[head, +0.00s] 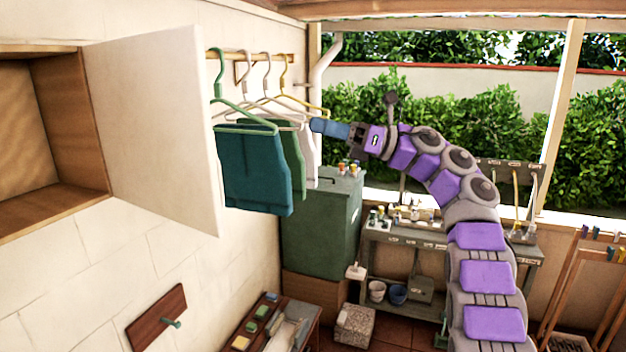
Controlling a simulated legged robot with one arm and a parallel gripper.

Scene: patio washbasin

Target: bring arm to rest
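My purple and grey arm rises from the bottom right and bends over to the left at the height of the clothes rail. My gripper (330,128) is at its end, pointing left, with a blue part at its tip. I cannot tell whether this blue part is its fingers or something between them. The tip is close to the hangers in the picture; whether it touches them is unclear. Any gap between the fingers is hidden from this side.
Teal shorts (253,168) and other clothes hang from a wooden rail (255,58). An open cabinet door (155,125) stands out at left. A green cabinet (322,230) stands below the gripper. A grey workbench (410,236) with small items is behind the arm. A wooden rack (580,290) stands right.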

